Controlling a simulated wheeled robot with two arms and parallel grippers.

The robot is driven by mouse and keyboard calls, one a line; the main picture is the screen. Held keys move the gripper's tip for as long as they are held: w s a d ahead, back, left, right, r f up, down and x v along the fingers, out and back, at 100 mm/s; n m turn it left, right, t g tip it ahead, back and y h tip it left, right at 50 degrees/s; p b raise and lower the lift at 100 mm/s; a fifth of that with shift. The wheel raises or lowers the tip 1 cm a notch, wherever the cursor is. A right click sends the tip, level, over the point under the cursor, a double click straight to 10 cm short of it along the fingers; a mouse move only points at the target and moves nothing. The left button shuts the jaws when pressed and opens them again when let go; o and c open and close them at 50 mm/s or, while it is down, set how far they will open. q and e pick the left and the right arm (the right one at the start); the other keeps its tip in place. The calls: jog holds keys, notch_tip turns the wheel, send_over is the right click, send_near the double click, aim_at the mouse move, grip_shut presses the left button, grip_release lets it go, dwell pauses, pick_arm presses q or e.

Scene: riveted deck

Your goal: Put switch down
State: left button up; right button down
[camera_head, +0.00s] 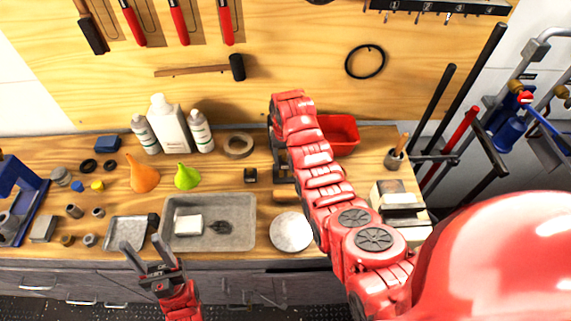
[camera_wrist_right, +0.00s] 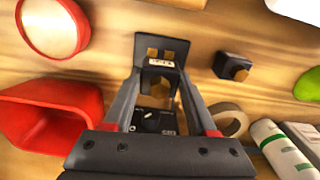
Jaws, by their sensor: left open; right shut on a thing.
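The switch (camera_wrist_right: 160,62) is a black piece with brown squares and a small pale label, between the fingertips of my right gripper (camera_wrist_right: 161,78) in the right wrist view. The right gripper is shut on it, over the bench. In the head view, my right arm's red links largely hide the switch and this gripper. I cannot tell whether the switch touches the bench. My left gripper (camera_head: 147,248) is open and empty, near the bench's front edge, by a small metal tray (camera_head: 125,231).
A grey tray (camera_head: 240,241) holds a white block and a dark item. A small black box (camera_head: 250,175) stands left of my right gripper. A red bin (camera_head: 340,132), a tape ring (camera_head: 238,145), white bottles (camera_head: 171,125) and a round white-topped item (camera_head: 291,232) stand around.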

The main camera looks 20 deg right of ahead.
aim_at(285, 165)
jog(key=shift+f+p, duration=0.1)
jog(key=shift+p, duration=0.25)
notch_tip(285, 165, down, 2)
jog(key=shift+f+p, duration=0.25)
jog(key=shift+p, duration=0.45)
jog(key=shift+f, duration=0.35)
jog(key=shift+w, duration=0.1)
jog(key=shift+f, duration=0.1)
jog(key=shift+f, duration=0.15)
jog(key=shift+c, duration=1)
grip_release()
